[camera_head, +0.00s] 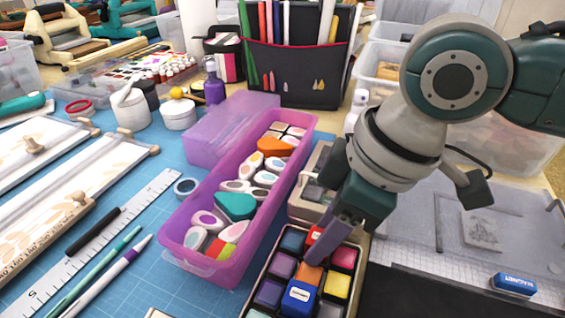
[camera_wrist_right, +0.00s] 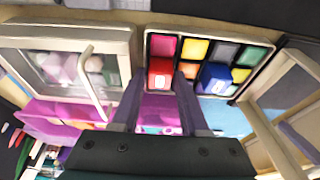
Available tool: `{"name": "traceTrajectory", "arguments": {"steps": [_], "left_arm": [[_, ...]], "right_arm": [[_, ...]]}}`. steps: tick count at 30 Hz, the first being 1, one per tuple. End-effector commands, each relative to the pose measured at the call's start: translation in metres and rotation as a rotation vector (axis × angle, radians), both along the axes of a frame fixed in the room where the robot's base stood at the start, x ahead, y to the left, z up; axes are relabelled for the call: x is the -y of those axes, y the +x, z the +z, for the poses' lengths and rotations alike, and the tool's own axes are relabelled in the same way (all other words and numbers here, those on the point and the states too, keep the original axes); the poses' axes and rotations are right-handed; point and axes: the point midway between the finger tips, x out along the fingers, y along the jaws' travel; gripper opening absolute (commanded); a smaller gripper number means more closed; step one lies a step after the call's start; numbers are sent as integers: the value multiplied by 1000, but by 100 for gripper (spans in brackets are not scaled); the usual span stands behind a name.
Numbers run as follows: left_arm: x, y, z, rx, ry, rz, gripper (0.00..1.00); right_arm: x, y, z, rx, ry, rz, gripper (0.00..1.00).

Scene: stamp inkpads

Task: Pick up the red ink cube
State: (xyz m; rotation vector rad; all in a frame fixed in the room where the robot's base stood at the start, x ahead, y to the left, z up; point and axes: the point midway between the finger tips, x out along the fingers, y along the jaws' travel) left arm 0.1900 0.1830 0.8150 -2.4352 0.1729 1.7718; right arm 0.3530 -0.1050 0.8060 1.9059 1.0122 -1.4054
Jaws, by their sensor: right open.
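The red ink cube (camera_wrist_right: 160,74) sits in the ink tray and shows between the two fingertips of my right gripper (camera_wrist_right: 158,88) in the wrist view. The fingers are open, one on each side of it; I cannot tell whether they touch it. In the head view the red cube (camera_head: 315,234) is partly hidden behind the gripper's finger (camera_head: 322,246), which points down over the tray. The ink tray (camera_head: 262,262) holds several coloured cubes, including a raised blue one (camera_head: 299,296) with a white label. My left gripper is not in view.
A pink bin (camera_head: 178,234) of stamps stands left of the tray. A lidded case (camera_head: 309,207) is just behind the tray. A ruler (camera_head: 96,240) and pens lie on the blue mat. A blue eraser (camera_head: 514,284) lies at the right.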

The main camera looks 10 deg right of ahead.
Motion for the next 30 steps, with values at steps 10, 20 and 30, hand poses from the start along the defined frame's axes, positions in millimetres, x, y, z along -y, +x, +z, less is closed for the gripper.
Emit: {"name": "traceTrajectory", "arguments": {"steps": [10, 20, 30], "left_arm": [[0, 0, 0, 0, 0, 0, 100], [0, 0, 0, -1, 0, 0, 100], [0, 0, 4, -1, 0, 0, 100]], "right_arm": [[0, 0, 1, 0, 0, -1, 13], [0, 0, 1, 0, 1, -1, 0], [0, 0, 11, 1, 3, -1, 0]]}}
